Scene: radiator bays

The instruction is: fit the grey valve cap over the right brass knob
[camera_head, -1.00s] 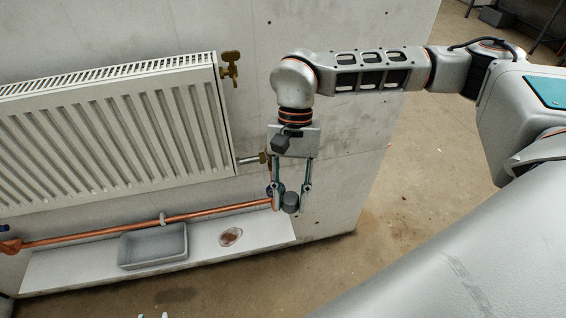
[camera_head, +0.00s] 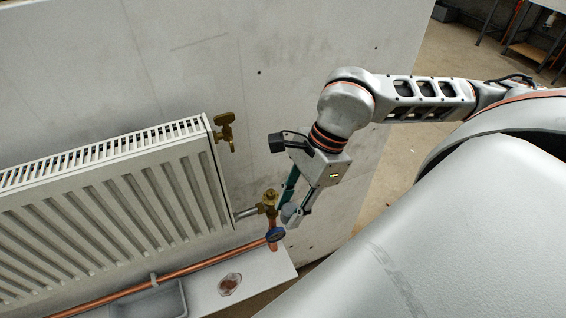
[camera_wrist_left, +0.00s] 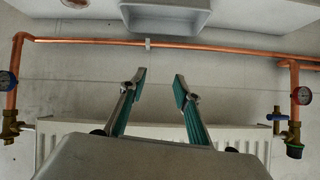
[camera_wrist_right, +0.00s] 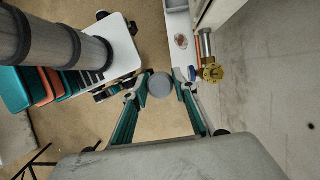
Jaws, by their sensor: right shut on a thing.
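The grey valve cap (camera_head: 292,215) is between the fingertips of my right gripper (camera_head: 291,211). In the right wrist view the cap (camera_wrist_right: 160,85) shows as a grey disc, with the right gripper's fingers (camera_wrist_right: 161,87) on both sides. The right brass knob (camera_head: 269,198) is on the valve at the radiator's lower right corner, just left of the cap in the head view. It also shows in the right wrist view (camera_wrist_right: 213,73), bare and apart from the cap. My left gripper (camera_wrist_left: 160,84) is open and empty in the left wrist view.
The radiator (camera_head: 110,210) hangs on the wall. An upper brass fitting (camera_head: 224,132) sits at its top corner. Below the valve are a blue gauge (camera_head: 275,235) and a copper pipe (camera_head: 190,269). A grey tray (camera_head: 178,297) and a small dish (camera_head: 230,284) are on the white ledge (camera_head: 262,275).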

